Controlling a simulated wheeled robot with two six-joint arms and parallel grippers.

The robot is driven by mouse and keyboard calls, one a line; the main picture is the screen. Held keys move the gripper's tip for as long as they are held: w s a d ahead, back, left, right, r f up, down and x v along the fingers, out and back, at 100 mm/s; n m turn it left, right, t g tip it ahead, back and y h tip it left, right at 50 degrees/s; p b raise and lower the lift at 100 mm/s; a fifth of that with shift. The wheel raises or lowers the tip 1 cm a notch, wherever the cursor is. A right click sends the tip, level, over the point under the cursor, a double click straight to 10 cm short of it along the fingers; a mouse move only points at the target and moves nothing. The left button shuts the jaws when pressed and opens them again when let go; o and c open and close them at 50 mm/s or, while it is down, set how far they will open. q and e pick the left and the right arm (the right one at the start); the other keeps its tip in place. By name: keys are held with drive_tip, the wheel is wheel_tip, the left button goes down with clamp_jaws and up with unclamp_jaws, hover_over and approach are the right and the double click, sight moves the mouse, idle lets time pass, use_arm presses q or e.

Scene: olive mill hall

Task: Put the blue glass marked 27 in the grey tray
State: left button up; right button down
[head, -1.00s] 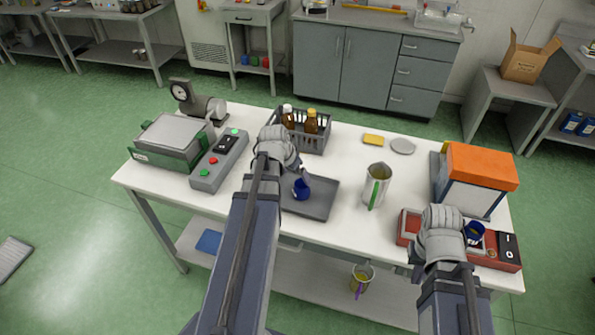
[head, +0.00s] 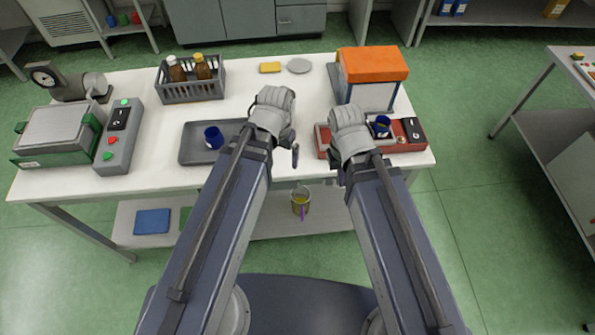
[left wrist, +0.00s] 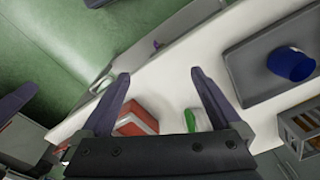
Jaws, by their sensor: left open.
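A blue glass (head: 213,138) stands upright in the grey tray (head: 192,154); both also show in the left wrist view, the glass (left wrist: 291,65) and the tray (left wrist: 243,76). I cannot read a number on it. Another blue glass (head: 381,126) stands on the red device (head: 408,144) at the right. My left gripper (head: 292,146) is open and empty, to the right of the tray and apart from the glass; its fingers (left wrist: 162,88) show spread in the left wrist view. My right gripper (head: 350,145) is by the red device, left of the second glass; its fingers are hidden.
A grey crate with bottles (head: 192,91) stands behind the tray. An orange-topped box (head: 371,66) stands behind the red device. A green handle (left wrist: 190,119) shows near my left fingers. A control box (head: 119,146) stands left of the tray.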

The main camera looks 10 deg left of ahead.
use_arm(q)
drive_tip(key=s+d+g+y, duration=0.1)
drive_tip(key=s+d, duration=0.4)
drive_tip(key=shift+d+m, duration=0.3)
drive_tip(key=shift+d, duration=0.1)
idle(1.8)
